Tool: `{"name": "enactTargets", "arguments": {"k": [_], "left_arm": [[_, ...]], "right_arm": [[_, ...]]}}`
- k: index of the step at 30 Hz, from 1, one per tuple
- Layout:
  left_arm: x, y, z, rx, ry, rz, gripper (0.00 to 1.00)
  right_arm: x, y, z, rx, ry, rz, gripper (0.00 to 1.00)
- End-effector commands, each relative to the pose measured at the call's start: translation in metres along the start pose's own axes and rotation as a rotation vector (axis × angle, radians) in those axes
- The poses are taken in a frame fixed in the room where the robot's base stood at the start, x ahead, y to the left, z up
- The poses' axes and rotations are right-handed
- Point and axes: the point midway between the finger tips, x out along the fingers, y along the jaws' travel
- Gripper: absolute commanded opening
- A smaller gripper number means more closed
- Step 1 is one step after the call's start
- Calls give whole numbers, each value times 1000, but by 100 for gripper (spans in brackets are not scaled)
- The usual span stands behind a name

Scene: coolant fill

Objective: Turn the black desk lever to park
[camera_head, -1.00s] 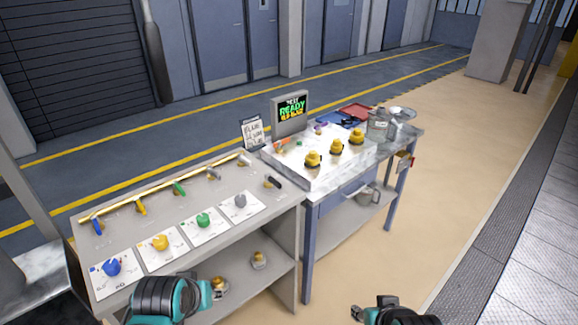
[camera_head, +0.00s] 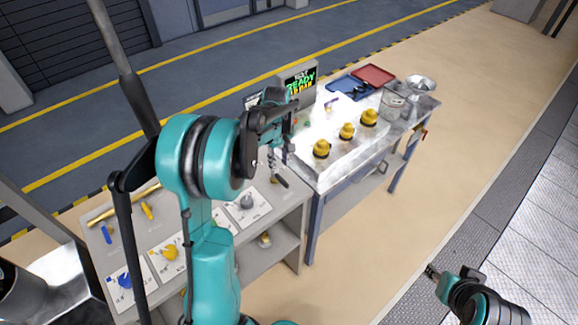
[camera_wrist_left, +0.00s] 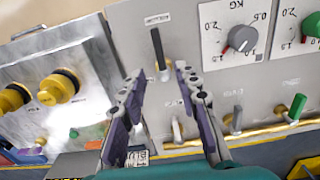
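The black desk lever (camera_head: 281,181) sits at the right end of the grey desk, partly hidden behind my left gripper in the head view. In the left wrist view the lever (camera_wrist_left: 156,45) points away from the gripper, with its lower end in line with the gap between the fingertips. My left gripper (camera_head: 270,160) is open above the desk; its two fingers (camera_wrist_left: 161,72) show apart with nothing held. I cannot tell how far above the lever they are. My right gripper (camera_head: 433,271) is at the lower right, away from the desk; its finger opening is unclear.
A grey dial (camera_wrist_left: 242,38) on a white card is beside the lever. Several small levers line a yellow pipe (camera_wrist_left: 270,128). A white panel with yellow knobs (camera_head: 347,131) and a READY screen (camera_head: 299,80) stand next to the desk. My left arm hides part of the desk.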

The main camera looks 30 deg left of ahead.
Motion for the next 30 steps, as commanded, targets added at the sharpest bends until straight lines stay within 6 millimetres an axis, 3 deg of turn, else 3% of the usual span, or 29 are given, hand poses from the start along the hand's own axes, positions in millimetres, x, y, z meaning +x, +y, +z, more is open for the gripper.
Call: {"name": "enactTargets", "arguments": {"k": [3, 10, 22, 26, 30], "left_arm": [[23, 0, 0, 2, 1, 1, 32], [56, 1, 0, 3, 1, 1, 32], [66, 0, 0, 4, 1, 2, 32], [65, 0, 0, 4, 1, 2, 0], [65, 0, 0, 4, 1, 2, 0]], "right_arm": [[5, 0, 4, 0, 0, 0, 40], [10, 0, 7, 0, 0, 0, 40], [11, 0, 8, 0, 0, 0, 40], [11, 0, 8, 0, 0, 0, 40], [11, 0, 8, 0, 0, 0, 40]]}}
